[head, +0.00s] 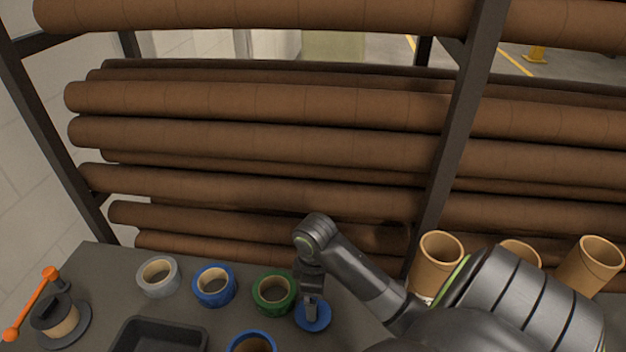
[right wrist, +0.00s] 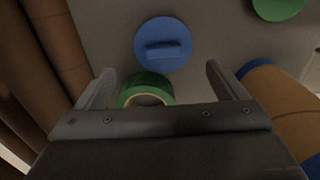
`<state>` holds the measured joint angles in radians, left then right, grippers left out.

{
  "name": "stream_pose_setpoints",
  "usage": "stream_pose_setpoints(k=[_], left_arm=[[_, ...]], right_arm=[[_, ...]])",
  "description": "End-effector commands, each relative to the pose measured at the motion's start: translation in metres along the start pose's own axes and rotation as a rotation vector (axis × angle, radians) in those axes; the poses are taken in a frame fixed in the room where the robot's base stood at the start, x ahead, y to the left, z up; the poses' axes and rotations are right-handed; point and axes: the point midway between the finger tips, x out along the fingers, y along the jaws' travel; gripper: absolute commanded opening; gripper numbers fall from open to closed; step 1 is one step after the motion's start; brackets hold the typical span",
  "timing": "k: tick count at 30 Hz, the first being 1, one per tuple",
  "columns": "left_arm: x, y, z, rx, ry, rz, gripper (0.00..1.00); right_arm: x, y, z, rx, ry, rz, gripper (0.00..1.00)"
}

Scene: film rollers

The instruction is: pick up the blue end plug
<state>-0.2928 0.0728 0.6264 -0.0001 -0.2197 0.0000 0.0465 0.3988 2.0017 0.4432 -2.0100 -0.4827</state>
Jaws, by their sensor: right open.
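The blue end plug (head: 316,321) is a flat blue disc lying on the dark table, below my right gripper in the head view. In the right wrist view the blue end plug (right wrist: 163,58) shows a raised grip bar across its middle. My right gripper (head: 311,299) points down over it, and the gripper covers part of the plug in the head view. In the right wrist view the open fingers of the right gripper (right wrist: 159,70) stand apart, with nothing between their tips; the plug appears just beyond them. My left gripper is not in view.
Green tape (head: 273,307) stands close left of the plug, with blue tape (head: 213,286) and grey tape (head: 157,277) farther left. A blue-rimmed tube (head: 252,342) is near the front. A black tray (head: 122,338) lies left. A rack of brown rolls (head: 250,185) stands behind.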

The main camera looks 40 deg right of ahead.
Motion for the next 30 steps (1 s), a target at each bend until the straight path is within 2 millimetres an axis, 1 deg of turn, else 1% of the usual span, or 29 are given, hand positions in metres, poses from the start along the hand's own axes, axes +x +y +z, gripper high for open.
stream_pose_setpoints(k=[1,4,7,14,17,22,24,27,30], left_arm=[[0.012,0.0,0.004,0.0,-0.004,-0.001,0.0],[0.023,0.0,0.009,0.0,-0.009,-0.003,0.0],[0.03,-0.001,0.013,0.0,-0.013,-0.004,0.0],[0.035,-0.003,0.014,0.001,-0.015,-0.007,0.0],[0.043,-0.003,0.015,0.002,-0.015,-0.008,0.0],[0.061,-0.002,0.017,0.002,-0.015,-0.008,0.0],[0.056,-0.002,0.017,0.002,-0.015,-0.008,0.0],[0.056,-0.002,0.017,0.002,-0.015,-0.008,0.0],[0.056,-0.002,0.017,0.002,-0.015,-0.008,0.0]], right_arm=[[0.013,0.0,0.0,0.0,0.0,0.0,0.92],[0.024,0.0,0.0,0.0,0.0,0.0,0.92],[0.031,0.0,0.0,0.0,0.0,0.0,0.92],[0.037,-0.001,0.0,0.0,0.0,-0.001,0.92],[0.046,-0.002,-0.001,0.0,0.0,-0.001,0.92],[0.067,-0.005,-0.003,0.001,0.0,-0.001,0.92],[0.074,-0.006,-0.003,0.002,-0.002,-0.006,0.92],[0.082,-0.005,-0.002,0.002,-0.002,-0.002,0.92],[0.083,-0.005,-0.003,0.0,-0.001,0.0,0.92]])
